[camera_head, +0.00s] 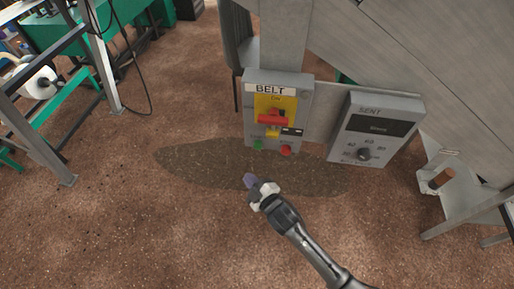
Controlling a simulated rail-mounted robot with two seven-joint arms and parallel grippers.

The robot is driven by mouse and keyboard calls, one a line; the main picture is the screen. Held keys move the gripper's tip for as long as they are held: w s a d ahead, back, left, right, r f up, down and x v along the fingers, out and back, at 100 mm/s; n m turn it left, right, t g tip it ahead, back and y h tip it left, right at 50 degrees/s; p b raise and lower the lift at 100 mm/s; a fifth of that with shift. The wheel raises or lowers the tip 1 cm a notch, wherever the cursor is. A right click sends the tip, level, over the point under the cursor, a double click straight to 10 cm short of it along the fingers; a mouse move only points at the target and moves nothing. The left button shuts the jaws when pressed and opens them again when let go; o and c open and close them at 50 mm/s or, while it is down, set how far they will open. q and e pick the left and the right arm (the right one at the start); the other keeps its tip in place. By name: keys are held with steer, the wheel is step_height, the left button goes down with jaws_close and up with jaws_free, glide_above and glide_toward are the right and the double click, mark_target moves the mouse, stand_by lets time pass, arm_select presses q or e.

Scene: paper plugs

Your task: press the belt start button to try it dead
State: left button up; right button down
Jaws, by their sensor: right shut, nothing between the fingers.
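The belt control box (278,110) is grey with a white BELT label and hangs on a grey metal post. It has a red rotary handle (274,119) on a yellow plate, lying roughly level, with a yellow piece and a small dark tag at its lower side. A green button (258,145) sits at the box's lower left and a red button (286,150) at its lower right. My right gripper (250,181) is shut and empty, below the green button in the picture and apart from the box. My left gripper is not in view.
A grey SENT box (375,128) with a dark display and a knob (364,154) is right of the belt box. Metal sheeting and a bracket (440,180) stand at the right. A dark patch (200,165) marks the open brown floor.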

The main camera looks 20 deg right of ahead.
mark_target(257, 146)
steer(key=shift+w+d, duration=0.1)
steer(key=w+d+b, duration=0.2)
steer(key=w+d, duration=0.2)
steer(key=w, duration=0.3)
steer(key=shift+d+b, duration=0.3)
steer(key=shift+b, duration=0.1)
steer(key=shift+w, duration=0.1)
stand_by(1.0)
stand_by(0.7)
steer(key=shift+w, duration=0.1)
